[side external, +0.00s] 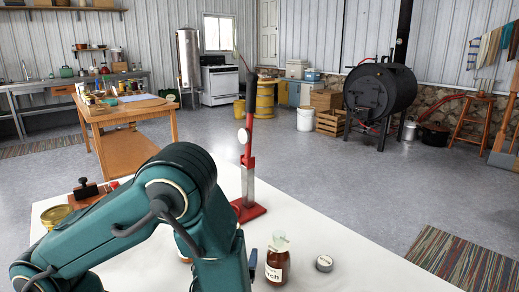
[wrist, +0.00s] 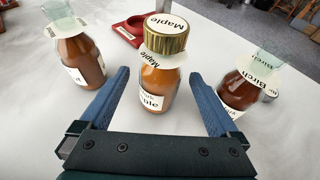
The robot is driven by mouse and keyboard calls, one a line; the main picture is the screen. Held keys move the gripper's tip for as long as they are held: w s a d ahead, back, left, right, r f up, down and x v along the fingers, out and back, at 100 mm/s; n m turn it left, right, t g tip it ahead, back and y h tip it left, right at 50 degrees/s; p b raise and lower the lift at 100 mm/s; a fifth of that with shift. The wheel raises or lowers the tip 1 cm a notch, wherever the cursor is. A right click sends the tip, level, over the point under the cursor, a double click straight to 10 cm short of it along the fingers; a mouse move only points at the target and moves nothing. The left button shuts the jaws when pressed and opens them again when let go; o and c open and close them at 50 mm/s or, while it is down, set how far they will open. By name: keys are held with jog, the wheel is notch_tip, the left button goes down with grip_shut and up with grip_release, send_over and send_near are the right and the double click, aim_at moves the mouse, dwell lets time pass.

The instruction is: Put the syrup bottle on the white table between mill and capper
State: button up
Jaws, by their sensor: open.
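My gripper (wrist: 160,77) is open over the white table (side external: 330,245), with its blue fingers on either side of an amber Maple bottle (wrist: 154,84). This bottle stands upright with a gold cap; I see no finger touching it. A brown bottle with a pale green top (wrist: 80,56) stands to its left. A similar Birch bottle (wrist: 237,88) stands to its right and shows in the side view (side external: 277,265). The capper (side external: 248,170) is a tall red stand with a lever; its red base (wrist: 131,30) shows behind the Maple bottle. I cannot make out a mill clearly.
A round grey lid-like piece (side external: 324,263) lies right of the Birch bottle. A black-handled object (side external: 86,188) and a gold round tin (side external: 55,214) are at the table's left.

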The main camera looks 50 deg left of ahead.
jog(key=shift+x, duration=2.3)
grip_shut()
